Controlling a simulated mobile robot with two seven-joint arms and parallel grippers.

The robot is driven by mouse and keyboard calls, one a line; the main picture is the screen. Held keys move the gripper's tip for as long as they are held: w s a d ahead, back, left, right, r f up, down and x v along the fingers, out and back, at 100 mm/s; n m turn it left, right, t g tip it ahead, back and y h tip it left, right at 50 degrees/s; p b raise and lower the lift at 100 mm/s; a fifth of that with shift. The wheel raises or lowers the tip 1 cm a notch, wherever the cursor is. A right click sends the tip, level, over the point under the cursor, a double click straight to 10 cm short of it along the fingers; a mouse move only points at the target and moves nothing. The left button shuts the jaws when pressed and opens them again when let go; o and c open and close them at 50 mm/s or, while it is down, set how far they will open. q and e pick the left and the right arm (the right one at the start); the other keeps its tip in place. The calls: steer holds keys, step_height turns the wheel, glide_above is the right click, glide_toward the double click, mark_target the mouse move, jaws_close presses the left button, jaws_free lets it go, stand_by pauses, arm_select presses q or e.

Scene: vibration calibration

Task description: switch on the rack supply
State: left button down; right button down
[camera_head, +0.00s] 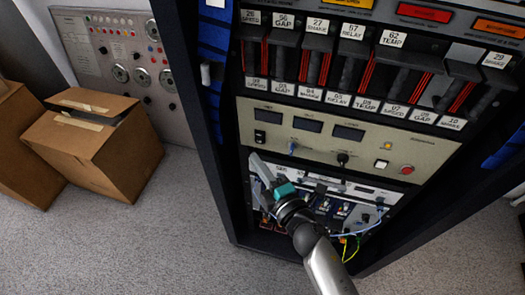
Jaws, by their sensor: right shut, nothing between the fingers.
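The rack supply is most likely the cream panel (300,150) in the middle of the rack. It has dark displays (307,125), a black rocker switch (260,136) at its left, a small toggle (292,148), a black knob (342,158), a pale yellow button (380,163) and a red button (407,170). The switch's position is too small to tell. My right gripper (256,161) is shut and empty. It reaches up from below, with its fingertips just under the rocker switch near the panel's lower left edge; I cannot tell whether they touch. My left gripper is out of view.
Labelled patch modules (315,27) with red cables fill the rack above. Below the panel is a lower unit (370,190) with blue and yellow wires, partly hidden by my arm. Cardboard boxes (85,150) stand left, before a grey wall panel (120,45). The carpet (150,245) is clear.

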mark_target(259, 138)
steer(key=w, duration=0.2)
steer(key=w+d, duration=0.1)
steer(key=shift+w+f, duration=0.25)
steer(key=shift+w, duration=0.15)
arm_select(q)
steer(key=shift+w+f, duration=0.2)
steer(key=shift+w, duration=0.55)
arm_select(e)
steer(key=shift+d, duration=0.1)
arm_select(q)
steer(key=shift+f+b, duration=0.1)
steer(key=shift+b, duration=0.2)
